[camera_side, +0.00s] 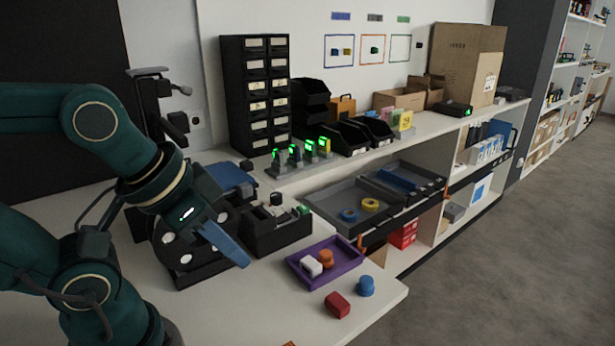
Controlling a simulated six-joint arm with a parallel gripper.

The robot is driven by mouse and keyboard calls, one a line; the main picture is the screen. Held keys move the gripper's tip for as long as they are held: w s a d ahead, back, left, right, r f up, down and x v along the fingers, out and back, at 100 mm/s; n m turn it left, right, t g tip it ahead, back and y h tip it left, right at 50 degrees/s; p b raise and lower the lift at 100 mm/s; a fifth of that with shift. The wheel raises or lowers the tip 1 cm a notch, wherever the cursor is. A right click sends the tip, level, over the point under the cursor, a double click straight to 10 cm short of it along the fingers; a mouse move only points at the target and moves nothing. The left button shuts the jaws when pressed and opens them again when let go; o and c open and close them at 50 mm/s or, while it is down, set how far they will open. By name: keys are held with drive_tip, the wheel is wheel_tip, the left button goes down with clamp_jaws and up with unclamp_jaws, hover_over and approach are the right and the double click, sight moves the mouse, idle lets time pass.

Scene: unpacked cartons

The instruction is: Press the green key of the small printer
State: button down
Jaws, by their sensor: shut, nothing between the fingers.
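My gripper (242,261) has blue fingers that look closed together, pointing down and to the right, with nothing held. It hangs in front of a black device with white round discs (184,258) on the near table; whether they touch I cannot tell. I cannot tell surely which thing is the small printer. A low black box with a green light (455,108) sits far off on the long shelf top. A black open holder (279,236) on the near table has a small green item (304,210) at its right end. No green key is clearly visible; my gripper and arm hide part of the black device.
A purple tray (337,276) with white and orange pieces stands right of my gripper. A red block (337,305) and a blue round piece (366,286) lie near the table edge. Handheld units with green lights (295,153) stand behind.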

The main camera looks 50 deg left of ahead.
idle(0.3)
drive_tip(key=w+d+r+n+h, duration=0.2)
drive_tip(key=w+r+n+h, duration=0.1)
drive_tip(key=w+r+n, duration=0.55)
drive_tip(key=n+t, duration=0.3)
drive_tip(key=n, duration=1.1)
hover_over(298, 207)
wheel_tip(298, 207, down, 7)
drive_tip(key=shift+r+h, duration=0.15)
drive_tip(key=shift+h, duration=0.25)
drive_tip(key=shift+f, duration=4.45)
